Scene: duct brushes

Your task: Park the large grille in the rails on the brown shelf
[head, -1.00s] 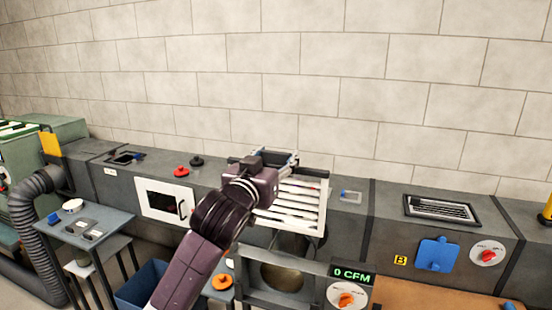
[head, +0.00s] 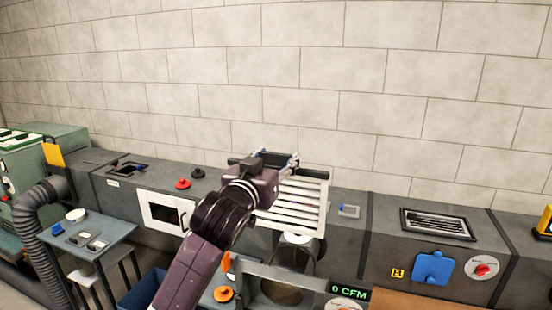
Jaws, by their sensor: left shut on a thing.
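The large grille (head: 300,207) is a white slatted panel in front of the grey duct, right of centre in the head view. My left gripper (head: 287,163) is shut on it at its upper edge; its own body partly hides the fingers and the grille's left side. The grille hangs tilted, with a dark round opening partly showing below it. The brown shelf (head: 425,301) shows only as a strip at the bottom right; its rails cannot be made out. My right gripper is not in view.
A 0 CFM display (head: 349,292) stands between the grille and the shelf. A blue cover (head: 433,268) and a red-and-white dial (head: 485,267) are on the duct front at right. A small table (head: 115,229) and a bent hose (head: 30,222) are at left.

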